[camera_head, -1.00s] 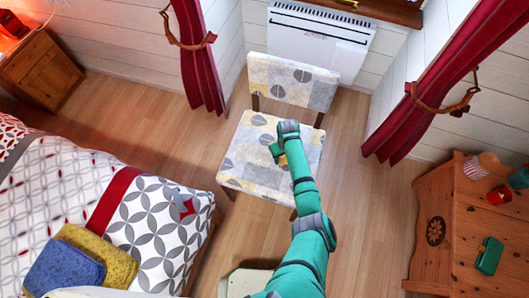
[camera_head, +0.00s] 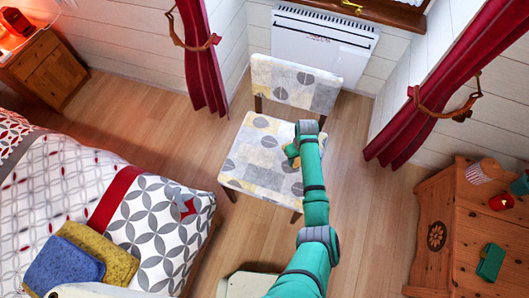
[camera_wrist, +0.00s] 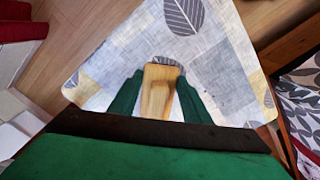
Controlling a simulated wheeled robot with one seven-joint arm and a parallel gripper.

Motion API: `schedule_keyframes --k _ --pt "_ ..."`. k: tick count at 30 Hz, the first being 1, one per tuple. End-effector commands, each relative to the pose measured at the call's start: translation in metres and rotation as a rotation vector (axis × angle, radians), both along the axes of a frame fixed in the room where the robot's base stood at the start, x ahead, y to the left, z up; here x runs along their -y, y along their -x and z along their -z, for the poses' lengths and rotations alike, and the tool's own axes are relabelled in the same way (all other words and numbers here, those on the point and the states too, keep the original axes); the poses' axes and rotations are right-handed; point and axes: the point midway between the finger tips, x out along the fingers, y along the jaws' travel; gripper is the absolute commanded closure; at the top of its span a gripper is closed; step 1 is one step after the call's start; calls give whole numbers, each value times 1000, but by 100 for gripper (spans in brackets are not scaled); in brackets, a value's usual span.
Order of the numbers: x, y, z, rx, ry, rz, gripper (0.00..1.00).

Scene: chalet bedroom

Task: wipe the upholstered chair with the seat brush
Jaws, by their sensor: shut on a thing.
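The upholstered chair (camera_head: 245,155) stands in the middle of the head view, its patterned seat and backrest (camera_head: 295,84) in grey, white and yellow. Its seat also fills much of the wrist view (camera_wrist: 215,55). My gripper (camera_head: 291,155) is over the right part of the seat. It is shut on the seat brush, whose wooden body (camera_wrist: 158,92) shows between the green fingers in the wrist view. Only a small tan bit of the brush (camera_head: 296,163) shows in the head view. The brush's underside is hidden, so I cannot tell whether it touches the seat.
A bed (camera_head: 165,225) with folded blue and yellow cloths (camera_head: 105,250) is at the lower left. A wooden chest (camera_head: 455,235) with small items stands at the right. A white heater (camera_head: 315,48) and red curtains are behind the chair. Floor is clear around the chair.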

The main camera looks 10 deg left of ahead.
Motion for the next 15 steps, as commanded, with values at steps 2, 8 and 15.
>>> schedule_keyframes --k 2,8,15 --pt "0 -1 -8 2 0 0 78" --pt "-8 -2 -26 1 -1 -13 78" --pt "-12 -2 -41 2 -1 -18 78"
